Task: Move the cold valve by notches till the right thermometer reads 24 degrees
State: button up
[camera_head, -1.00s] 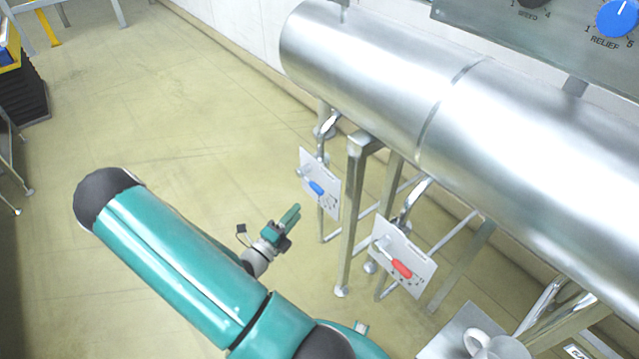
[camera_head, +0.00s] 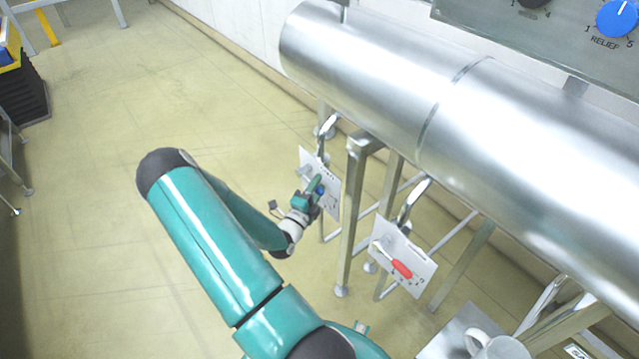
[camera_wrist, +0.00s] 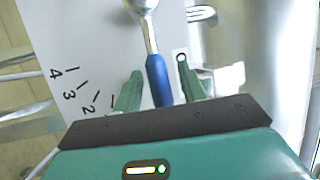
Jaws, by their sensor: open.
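The cold valve's blue-handled lever (camera_wrist: 158,80) stands in front of a white notch plate (camera_head: 333,190) under the big steel cylinder. In the wrist view the plate shows the marks 4, 3 and 2 and another tick. My gripper (camera_wrist: 160,92) is open, with its two green fingers on either side of the blue handle; I cannot tell whether they touch it. In the head view my gripper (camera_head: 314,188) covers most of the blue handle. The red-handled valve lever (camera_head: 401,269) is on its own plate to the right. No thermometer shows in these views.
The steel cylinder (camera_head: 390,85) lies above both valves on metal legs (camera_head: 355,215). A white mug (camera_head: 490,345) stands on a surface at the bottom right. A panel with a blue relief knob (camera_head: 618,17) is at the top right.

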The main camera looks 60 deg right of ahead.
jog(key=shift+d+r, duration=0.2)
jog(key=shift+d, duration=0.65)
grip_shut()
jog(key=shift+f, duration=0.1)
jog(key=f+m, duration=0.1)
jog(key=f+m+g+h, duration=0.1)
jog(key=m, duration=0.1)
jog(key=m+g, duration=0.1)
jog(key=m, duration=0.1)
jog(key=shift+w+d+f, duration=0.1)
jog(key=shift+w+f, duration=0.1)
jog(key=shift+f, duration=0.2)
